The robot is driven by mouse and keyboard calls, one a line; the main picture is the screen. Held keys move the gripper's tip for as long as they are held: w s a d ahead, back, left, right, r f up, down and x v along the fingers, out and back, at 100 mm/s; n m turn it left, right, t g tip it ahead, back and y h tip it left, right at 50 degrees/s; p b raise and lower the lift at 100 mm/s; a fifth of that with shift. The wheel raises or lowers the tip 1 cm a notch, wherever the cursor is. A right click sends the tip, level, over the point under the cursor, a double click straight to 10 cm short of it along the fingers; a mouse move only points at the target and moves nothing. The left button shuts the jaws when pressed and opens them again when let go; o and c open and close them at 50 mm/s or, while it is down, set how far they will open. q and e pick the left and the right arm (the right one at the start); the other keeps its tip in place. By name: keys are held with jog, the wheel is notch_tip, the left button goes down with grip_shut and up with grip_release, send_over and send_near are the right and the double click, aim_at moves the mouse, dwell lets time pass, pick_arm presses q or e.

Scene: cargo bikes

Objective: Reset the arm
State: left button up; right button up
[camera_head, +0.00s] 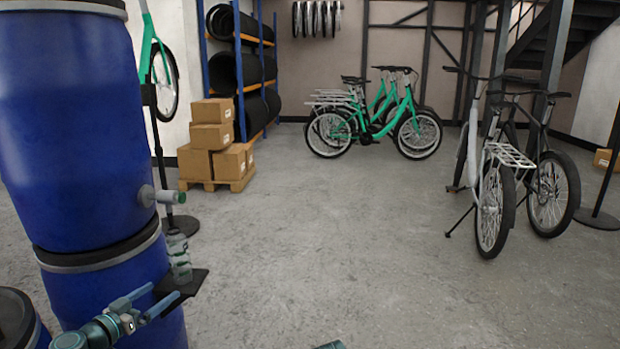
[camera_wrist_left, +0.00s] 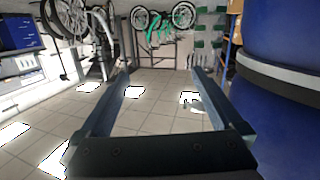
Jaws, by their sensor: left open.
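My left arm comes in from the lower left in the head view. A small teal piece, probably part of my other arm, shows at the bottom edge of the head view. My right gripper is not in view.
Stacked blue barrels (camera_head: 70,130) stand close on the left, with a tap (camera_head: 168,197). Bikes (camera_head: 490,190) stand at right, boxes (camera_head: 205,138) behind. The middle floor (camera_head: 350,220) is clear.

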pick_arm(q)
jog(key=s+d+f+m+g+h+p, duration=0.1)
jog(key=s+d+f+g, duration=0.15)
jog(key=d, duration=0.55)
jog(key=s+d+f+g+p, duration=0.1)
jog(key=d+f+g+p, duration=0.2)
jog(key=d, duration=0.6)
jog(key=s+d+f+m+g+h, duration=0.1)
jog(key=s+d+f+g, duration=0.15)
jog(key=d+g, duration=0.4)
jog(key=s+d+f+n+g+y+p, duration=0.1)
jog(key=s+d+g+y+p, duration=0.15)
jog(key=s+d+y, duration=0.35)
jog(key=s+d+f+n+g+y+p, duration=0.1)
jog(key=s+d+y+p, duration=0.2)
jog(key=s, duration=0.5)
notch_tip(320, 180, up, 38)
jog(key=p, duration=3.7)
jog(key=shift+a+f, duration=0.15)
jog(key=shift+f, duration=0.1)
